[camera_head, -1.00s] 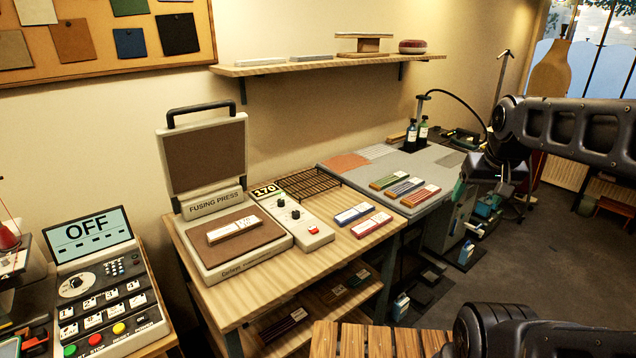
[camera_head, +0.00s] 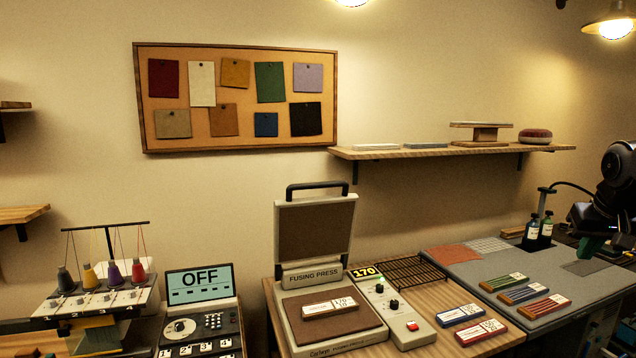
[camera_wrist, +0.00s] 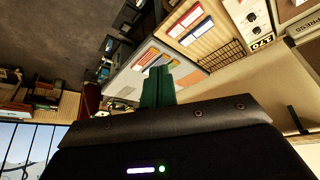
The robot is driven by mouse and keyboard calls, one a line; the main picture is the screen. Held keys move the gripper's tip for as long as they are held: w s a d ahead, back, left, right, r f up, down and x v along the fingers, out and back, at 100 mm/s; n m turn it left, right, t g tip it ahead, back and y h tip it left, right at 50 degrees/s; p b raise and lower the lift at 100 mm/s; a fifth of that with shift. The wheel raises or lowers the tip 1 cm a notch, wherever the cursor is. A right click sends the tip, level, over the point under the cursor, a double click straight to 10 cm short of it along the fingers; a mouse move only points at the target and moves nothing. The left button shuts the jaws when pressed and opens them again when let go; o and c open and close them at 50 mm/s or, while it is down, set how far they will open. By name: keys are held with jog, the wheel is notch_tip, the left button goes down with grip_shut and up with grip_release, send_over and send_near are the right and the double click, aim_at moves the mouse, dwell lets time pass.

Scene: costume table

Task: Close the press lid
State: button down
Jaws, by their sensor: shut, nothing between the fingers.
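The fusing press (camera_head: 338,335) stands on the wooden table with its lid (camera_head: 314,230) raised upright and a black handle bar on top. A white labelled packet (camera_head: 330,308) lies on its brown lower plate. My gripper (camera_head: 592,248) is at the right edge of the head view, far from the press, over the back of the grey mat. In the wrist view my gripper (camera_wrist: 158,86) shows its green fingers together and empty. A corner of the press (camera_wrist: 300,30) shows there at the upper right.
A control panel (camera_head: 394,312) reading 170 and a black wire rack (camera_head: 418,270) stand beside the press. Blue and red packets (camera_head: 470,322) lie on the table. A machine reading OFF (camera_head: 202,310) stands left.

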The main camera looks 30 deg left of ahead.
jog(key=w+a+r+n+y, duration=0.1)
jog(key=w+a+r, duration=0.4)
jog(key=a, duration=0.5)
jog(key=w+a+r+n+t+y, duration=0.1)
jog(key=w+a+r+n, duration=0.15)
jog(key=w+a, duration=0.65)
jog(key=w+a+r+n+y, duration=0.1)
jog(key=w+a+r, duration=0.35)
jog(key=a, duration=0.75)
jog(key=s+a+r+n+y, duration=0.1)
jog(key=s+a, duration=0.2)
jog(key=a, duration=1.5)
jog(key=s+a+r+n+y, duration=0.1)
jog(key=s+a+n+y, duration=0.1)
jog(key=a, duration=1.7)
jog(key=w+a+f, duration=0.1)
jog(key=f, duration=0.1)
jog(key=w+a+f, duration=0.1)
jog(key=f, duration=0.2)
jog(key=w+a+f, duration=0.1)
jog(key=f, duration=0.2)
jog(key=shift+w+a+f, duration=0.1)
jog(key=shift+w+a, duration=0.15)
jog(key=shift+a, duration=0.05)
jog(key=shift+s+d+f, duration=0.5)
jog(key=shift+s+d, duration=0.1)
jog(key=shift+s, duration=0.05)
jog(key=shift+d, duration=0.1)
